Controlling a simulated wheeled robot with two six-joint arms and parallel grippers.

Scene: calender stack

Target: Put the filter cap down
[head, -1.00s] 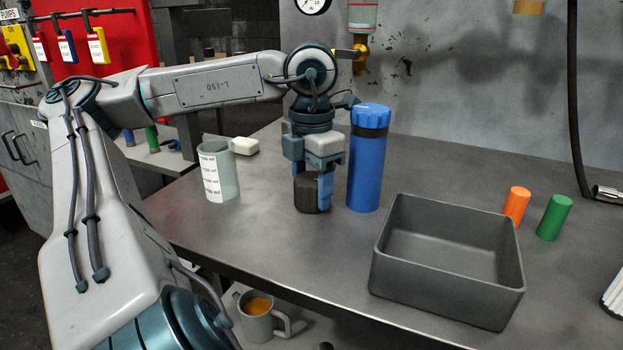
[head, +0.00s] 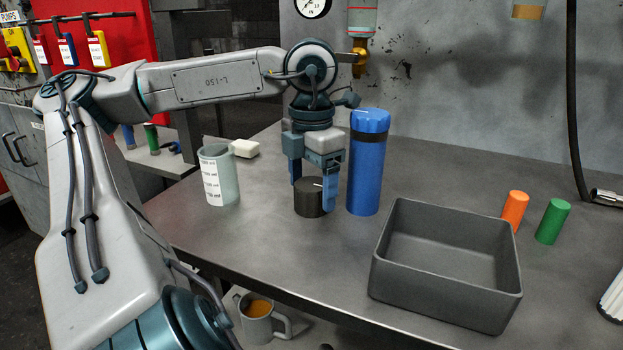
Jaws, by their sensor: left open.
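A short black cylinder, which looks like the filter cap (head: 309,200), stands on the grey metal bench. My left gripper (head: 313,194) points down over it. Its blue fingers are open, one on each side of the cap, with a visible gap on the left. The right finger hides part of the cap's right side. A blue cylinder with a ribbed blue top and a dark band (head: 366,165) stands upright just right of the gripper. My right gripper is not in view.
A grey open bin (head: 446,298) stands empty to the right. Orange (head: 515,208) and green (head: 552,222) cylinders stand beyond it. A labelled beaker (head: 220,178) and a white block (head: 245,148) are at left. A mug (head: 258,318) sits below the bench edge.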

